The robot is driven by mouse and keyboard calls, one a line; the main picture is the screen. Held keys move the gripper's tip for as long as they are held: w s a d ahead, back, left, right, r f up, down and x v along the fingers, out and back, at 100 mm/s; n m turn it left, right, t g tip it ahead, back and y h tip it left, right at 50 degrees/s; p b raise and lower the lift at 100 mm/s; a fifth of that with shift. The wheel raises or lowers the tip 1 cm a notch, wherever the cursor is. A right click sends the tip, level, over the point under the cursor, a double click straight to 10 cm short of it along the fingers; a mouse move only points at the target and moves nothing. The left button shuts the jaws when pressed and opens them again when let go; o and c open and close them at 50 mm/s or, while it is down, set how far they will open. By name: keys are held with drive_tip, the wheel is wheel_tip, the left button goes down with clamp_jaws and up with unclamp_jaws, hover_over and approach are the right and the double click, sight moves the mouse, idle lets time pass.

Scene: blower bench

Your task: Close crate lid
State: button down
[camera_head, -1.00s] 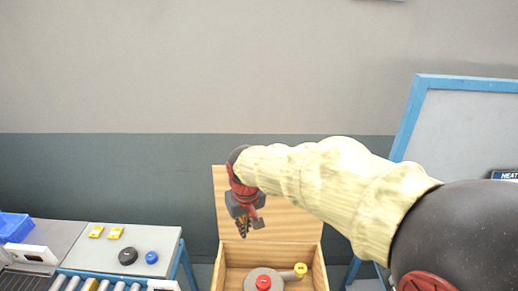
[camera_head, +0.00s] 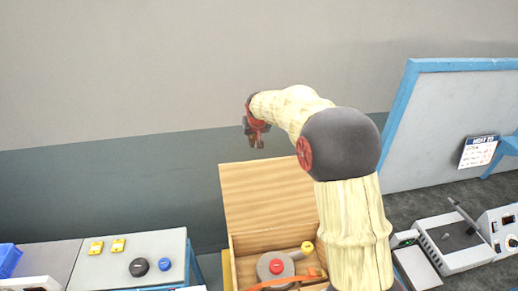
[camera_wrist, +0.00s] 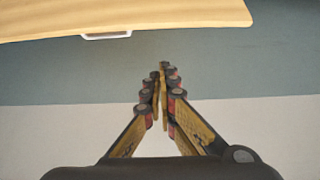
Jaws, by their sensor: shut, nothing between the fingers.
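The wooden crate (camera_head: 238,272) stands low in the head view, with a grey blower part with a red cap and a yellow end (camera_head: 275,266) inside. Its lid (camera_head: 265,197) stands raised at the back of the crate, so the crate is open. My gripper (camera_head: 257,146) is above the lid's top edge in the head view, apart from the crate's inside. In the wrist view, my gripper (camera_wrist: 163,75) is shut and empty, its fingertips together. The lid (camera_wrist: 125,15) shows as a wooden board along the top of the wrist view, with a pale handle-like piece (camera_wrist: 107,36) at its edge.
A grey table (camera_head: 130,262) with yellow pieces (camera_head: 107,246), a black knob (camera_head: 139,267) and a blue knob (camera_head: 164,264) stands left of the crate. A blue-framed panel (camera_head: 430,125) and a bench device (camera_head: 455,240) stand to the right. An orange strip (camera_head: 290,281) lies across the crate's front.

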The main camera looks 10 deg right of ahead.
drive_tip(key=p+x, duration=0.2)
drive_tip(key=x, duration=0.8)
drive_tip(key=s, duration=0.2)
drive_tip(key=s+p, duration=0.1)
drive_tip(key=s, duration=0.1)
drive_tip(key=shift+a+r, duration=0.1)
drive_tip(key=shift+r, duration=0.2)
drive_tip(key=shift+s, duration=0.15)
